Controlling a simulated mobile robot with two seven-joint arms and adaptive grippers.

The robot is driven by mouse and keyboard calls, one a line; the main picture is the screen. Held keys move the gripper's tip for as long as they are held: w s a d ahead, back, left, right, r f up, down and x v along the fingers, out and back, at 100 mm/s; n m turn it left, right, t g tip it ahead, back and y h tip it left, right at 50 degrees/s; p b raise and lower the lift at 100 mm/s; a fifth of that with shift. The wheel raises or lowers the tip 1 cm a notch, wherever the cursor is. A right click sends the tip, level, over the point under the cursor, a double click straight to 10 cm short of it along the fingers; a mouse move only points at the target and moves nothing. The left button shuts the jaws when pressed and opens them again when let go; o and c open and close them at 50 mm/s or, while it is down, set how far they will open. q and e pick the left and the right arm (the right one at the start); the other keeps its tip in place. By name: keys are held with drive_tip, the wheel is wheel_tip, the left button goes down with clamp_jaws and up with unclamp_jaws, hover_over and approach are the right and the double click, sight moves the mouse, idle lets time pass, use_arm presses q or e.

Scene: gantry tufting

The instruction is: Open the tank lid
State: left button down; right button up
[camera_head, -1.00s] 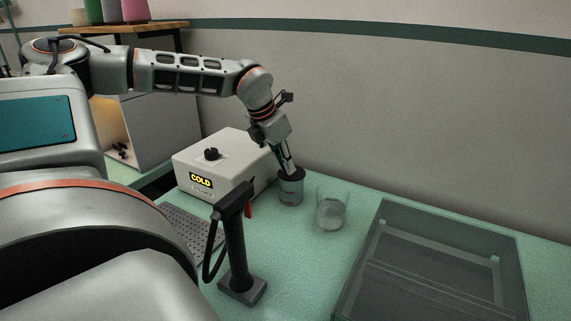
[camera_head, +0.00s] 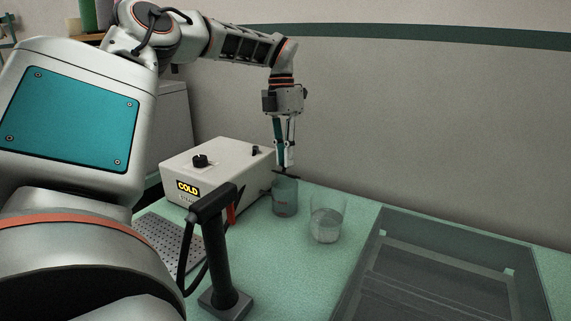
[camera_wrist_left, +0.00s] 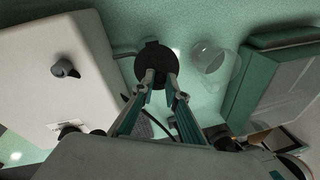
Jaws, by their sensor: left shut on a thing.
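A small grey-green cylindrical tank (camera_head: 285,200) stands on the green table beside the white box in the head view. Its dark round lid (camera_head: 287,173) is seen almost edge-on just above the tank's rim. My left gripper (camera_head: 285,166) points down and is shut on the lid's top. In the left wrist view the lid is a dark disc (camera_wrist_left: 155,56) with the fingertips (camera_wrist_left: 158,76) at its near part. There the lid hides the tank beneath it. My right gripper is not in view.
A white box with a knob and a COLD display (camera_head: 215,172) is left of the tank. A clear beaker (camera_head: 327,220) stands close on its right. A black upright stand (camera_head: 217,255) is in front. A large dark see-through case (camera_head: 440,270) fills the right.

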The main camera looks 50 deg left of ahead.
use_arm(q)
drive_tip(key=shift+w+g+b, duration=0.35)
drive_tip(key=shift+g, duration=0.05)
drive_tip(key=shift+r+h, duration=0.15)
drive_tip(key=shift+h, duration=0.15)
drive_tip(key=c, duration=2)
unclamp_jaws()
drive_tip(key=shift+a, duration=0.1)
drive_tip(key=shift+r, duration=0.1)
drive_tip(key=shift+v, duration=3.6)
drive_tip(key=shift+w, duration=0.15)
